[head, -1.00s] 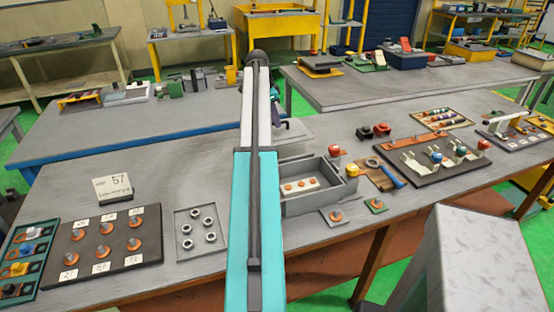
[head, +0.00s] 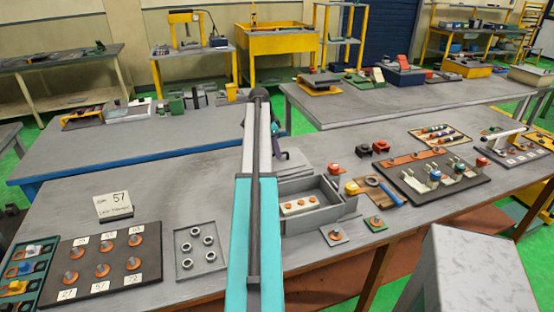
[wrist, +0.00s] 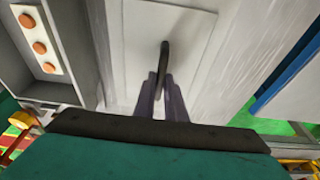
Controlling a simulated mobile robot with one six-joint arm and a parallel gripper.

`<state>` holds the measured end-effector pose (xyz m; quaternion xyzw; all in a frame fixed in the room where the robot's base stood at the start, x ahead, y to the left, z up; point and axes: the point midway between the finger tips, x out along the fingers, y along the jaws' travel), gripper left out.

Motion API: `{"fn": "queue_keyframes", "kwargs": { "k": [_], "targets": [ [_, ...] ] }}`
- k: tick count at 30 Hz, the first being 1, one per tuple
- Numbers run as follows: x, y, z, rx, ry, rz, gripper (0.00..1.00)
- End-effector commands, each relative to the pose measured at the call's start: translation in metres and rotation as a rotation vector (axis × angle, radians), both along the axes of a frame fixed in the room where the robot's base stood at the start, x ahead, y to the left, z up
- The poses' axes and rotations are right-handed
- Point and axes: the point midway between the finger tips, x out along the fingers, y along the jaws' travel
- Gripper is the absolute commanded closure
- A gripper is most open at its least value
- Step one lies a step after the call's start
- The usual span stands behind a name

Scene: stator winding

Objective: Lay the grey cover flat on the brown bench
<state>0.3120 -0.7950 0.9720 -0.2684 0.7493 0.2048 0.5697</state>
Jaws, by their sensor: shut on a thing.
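The grey cover (wrist: 195,35) is a flat light-grey plate with a dark upright handle (wrist: 164,52) in the wrist view. My gripper (wrist: 160,88) is shut on that handle. In the head view the cover (head: 293,163) shows partly beside my arm, just behind the open grey box (head: 345,207). The cover looks roughly level, close over the bench top; I cannot tell whether it touches. The brown bench (head: 150,180) has a grey top and brown legs. My arm hides the gripper's fingertips in the head view.
The open box beside the cover holds a pale strip with orange discs (wrist: 33,38). A tray of rings (head: 188,265), a disc board (head: 68,250) and a number card (head: 112,205) stand left of my arm. A hammer (head: 385,190) lies right. Bench top left of the cover is clear.

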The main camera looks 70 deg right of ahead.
Motion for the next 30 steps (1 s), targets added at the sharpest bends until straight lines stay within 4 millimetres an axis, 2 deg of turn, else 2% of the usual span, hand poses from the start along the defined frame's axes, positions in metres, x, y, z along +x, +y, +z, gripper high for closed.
{"fn": "queue_keyframes", "kwargs": {
  "k": [15,25,30],
  "targets": [
    [-0.001,-0.001,-0.007,-0.002,0.000,-0.002,1.00],
    [-0.002,0.000,-0.036,0.000,0.001,-0.002,1.00],
    [-0.002,-0.001,-0.043,-0.002,0.000,-0.003,1.00]
  ]
}}
